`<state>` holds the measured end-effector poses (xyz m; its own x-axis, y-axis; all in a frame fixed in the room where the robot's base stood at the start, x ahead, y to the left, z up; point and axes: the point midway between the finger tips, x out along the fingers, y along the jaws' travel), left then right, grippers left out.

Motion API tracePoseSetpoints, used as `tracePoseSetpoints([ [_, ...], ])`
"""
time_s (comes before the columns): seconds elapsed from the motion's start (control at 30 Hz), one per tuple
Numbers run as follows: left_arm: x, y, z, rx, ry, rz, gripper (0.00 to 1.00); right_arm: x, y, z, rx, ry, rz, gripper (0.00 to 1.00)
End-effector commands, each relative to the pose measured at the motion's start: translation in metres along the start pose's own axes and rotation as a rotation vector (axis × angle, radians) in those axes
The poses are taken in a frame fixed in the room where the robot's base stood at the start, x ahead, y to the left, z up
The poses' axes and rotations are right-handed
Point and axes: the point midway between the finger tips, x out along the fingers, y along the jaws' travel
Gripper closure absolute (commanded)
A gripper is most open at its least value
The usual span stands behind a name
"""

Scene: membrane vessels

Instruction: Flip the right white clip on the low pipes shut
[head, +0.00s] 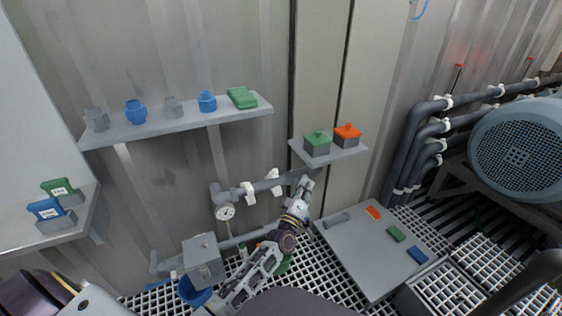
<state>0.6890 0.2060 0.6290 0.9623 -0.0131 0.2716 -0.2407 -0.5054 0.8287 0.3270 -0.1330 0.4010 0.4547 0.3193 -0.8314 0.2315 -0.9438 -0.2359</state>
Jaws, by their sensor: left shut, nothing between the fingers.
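The low pipes (262,187) run along the wall below the shelf. The right white clip (277,191) sits on the upper low pipe, with a white part standing up above the pipe, so it looks open. A left white clip (249,192) sits beside it on the same pipe. My left gripper (306,184) is shut and empty, just right of the right clip, in front of the pipe's right end and apart from the clip in the picture. I cannot tell its depth from the pipe. My right gripper is not in view.
A round gauge (226,211) hangs left of the clips. A grey box (203,262) and a blue bucket (193,292) stand below. A shelf (180,127) with fittings is above. A small shelf (333,153) with green and orange-lidded boxes is just above my gripper.

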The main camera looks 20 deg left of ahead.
Motion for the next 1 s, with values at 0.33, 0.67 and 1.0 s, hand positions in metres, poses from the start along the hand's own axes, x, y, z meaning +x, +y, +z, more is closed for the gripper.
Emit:
tracePoseSetpoints([
  [0.33, 0.025, 0.038, 0.044, 0.231, -0.315, 0.005, 1.00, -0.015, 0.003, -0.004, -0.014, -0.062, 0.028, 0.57],
  [0.67, 0.030, 0.046, 0.068, 0.485, -0.569, -0.045, 1.00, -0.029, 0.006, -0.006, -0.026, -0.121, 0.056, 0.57],
  [1.0, 0.027, 0.037, 0.062, 0.766, -0.780, -0.156, 1.00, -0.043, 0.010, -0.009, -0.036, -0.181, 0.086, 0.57],
])
